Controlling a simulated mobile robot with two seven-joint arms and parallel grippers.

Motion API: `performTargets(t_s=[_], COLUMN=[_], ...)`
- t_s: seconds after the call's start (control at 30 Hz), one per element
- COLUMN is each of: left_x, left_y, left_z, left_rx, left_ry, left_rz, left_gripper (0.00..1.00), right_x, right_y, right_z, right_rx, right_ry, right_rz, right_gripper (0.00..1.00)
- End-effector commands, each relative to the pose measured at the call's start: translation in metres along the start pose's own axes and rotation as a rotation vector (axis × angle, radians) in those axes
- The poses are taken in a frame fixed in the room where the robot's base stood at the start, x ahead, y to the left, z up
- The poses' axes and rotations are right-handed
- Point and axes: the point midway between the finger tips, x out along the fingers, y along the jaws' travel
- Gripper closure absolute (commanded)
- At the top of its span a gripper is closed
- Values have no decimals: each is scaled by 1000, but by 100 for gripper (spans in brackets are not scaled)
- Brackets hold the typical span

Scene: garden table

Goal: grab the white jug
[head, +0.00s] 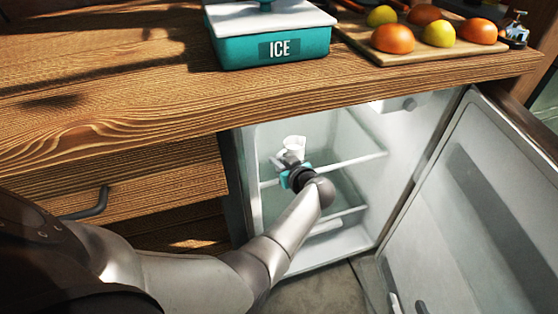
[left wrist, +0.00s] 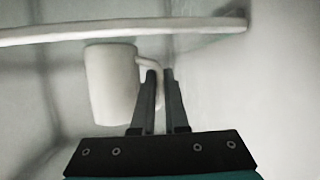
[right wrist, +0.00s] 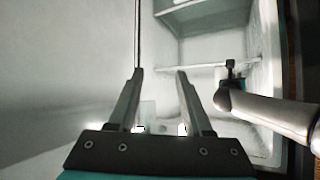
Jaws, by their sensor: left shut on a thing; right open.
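The white jug (head: 294,144) is inside the open fridge, at the upper shelf near its left wall. In the left wrist view the jug (left wrist: 110,85) has its handle to the right, at the fingers. My left gripper (head: 287,163) reaches into the fridge and is shut on the jug's handle; its fingertips (left wrist: 160,74) show close together there. I cannot tell whether the jug touches the shelf. My right gripper (right wrist: 160,75) is open with nothing between its fingers, near the fridge door; only its finger ends show at the head view's bottom edge (head: 408,304).
The open fridge door (head: 480,200) stands to the right. The glass shelf (head: 345,165) crosses the fridge near the jug. The wooden counter (head: 110,80) lies above, with a teal ICE box (head: 245,50) and a fruit board (head: 375,52). A drawer handle (head: 88,205) sticks out left.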

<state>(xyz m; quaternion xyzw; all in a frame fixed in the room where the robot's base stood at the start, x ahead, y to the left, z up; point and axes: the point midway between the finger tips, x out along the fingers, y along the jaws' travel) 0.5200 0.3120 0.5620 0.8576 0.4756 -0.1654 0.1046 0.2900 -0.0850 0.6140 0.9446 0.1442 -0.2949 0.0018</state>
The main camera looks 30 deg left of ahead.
Motion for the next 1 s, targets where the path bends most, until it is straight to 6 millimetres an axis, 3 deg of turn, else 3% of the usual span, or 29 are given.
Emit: performTargets(t_s=[0.47, 1.0], left_x=[-5, -14], left_y=[1, 2], left_z=[-14, -35], left_rx=[-2, -3], left_ry=[3, 2], left_rz=[2, 2], left_gripper=[100, 100], right_x=[-13, -42], right_y=[17, 42], right_z=[9, 29], right_rx=[-11, -3], right_ry=[-169, -434], right_rz=[48, 122], right_gripper=[50, 50])
